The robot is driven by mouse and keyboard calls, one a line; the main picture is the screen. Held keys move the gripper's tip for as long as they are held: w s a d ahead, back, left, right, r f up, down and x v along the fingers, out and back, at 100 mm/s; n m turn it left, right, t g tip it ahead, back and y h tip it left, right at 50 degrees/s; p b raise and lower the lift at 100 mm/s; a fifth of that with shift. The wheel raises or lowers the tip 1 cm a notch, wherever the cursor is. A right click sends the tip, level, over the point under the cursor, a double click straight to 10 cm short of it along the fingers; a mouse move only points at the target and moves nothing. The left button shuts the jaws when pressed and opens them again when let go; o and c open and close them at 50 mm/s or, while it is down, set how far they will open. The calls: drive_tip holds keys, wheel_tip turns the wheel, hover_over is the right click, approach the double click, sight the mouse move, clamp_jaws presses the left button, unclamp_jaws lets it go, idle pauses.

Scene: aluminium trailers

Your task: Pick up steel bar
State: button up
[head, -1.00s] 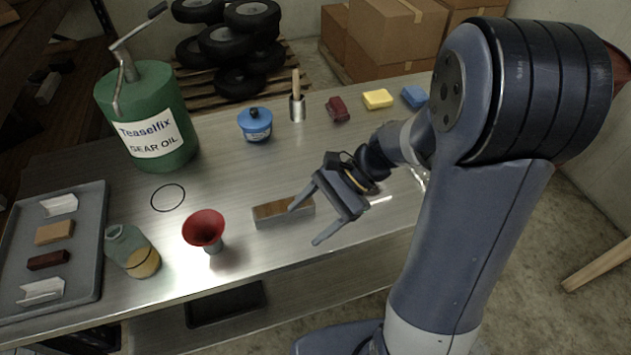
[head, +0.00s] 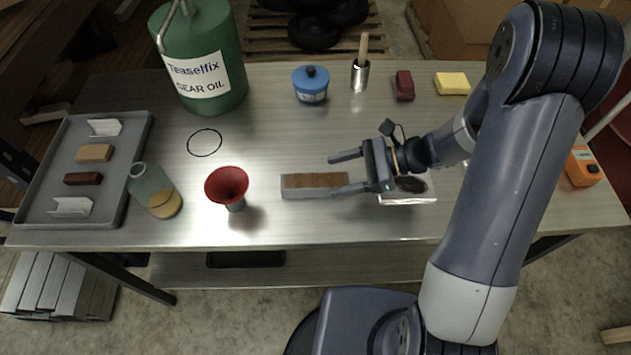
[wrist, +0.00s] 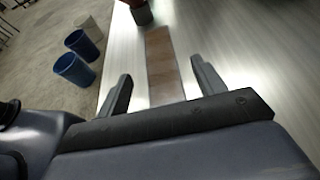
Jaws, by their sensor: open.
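The steel bar (head: 314,193) lies on the metal table, with a grey side and a brown top face. It also shows in the wrist view (wrist: 162,62), running away from me between the fingers. My gripper (head: 340,173) is open and empty at the right end of the bar. Its two fingers point left, one on the far side and one near the front side. In the wrist view my gripper (wrist: 160,78) has a finger on each side of the bar's line. I cannot tell how high the fingers are above the bar.
A red funnel (head: 228,185) stands left of the bar, with a tilted bottle (head: 157,192) and grey tray (head: 133,150) beyond. A green oil can (head: 205,60), blue pot (head: 311,85) and metal cup (head: 360,76) stand behind. A silvery item (head: 410,198) lies under the gripper.

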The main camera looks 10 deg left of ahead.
sight(314, 180)
drive_tip(key=x, duration=0.4)
drive_tip(key=shift+f+p, duration=0.15)
drive_tip(key=shift+p, duration=0.15)
drive_tip(key=shift+c, duration=0.4)
clamp_jaws()
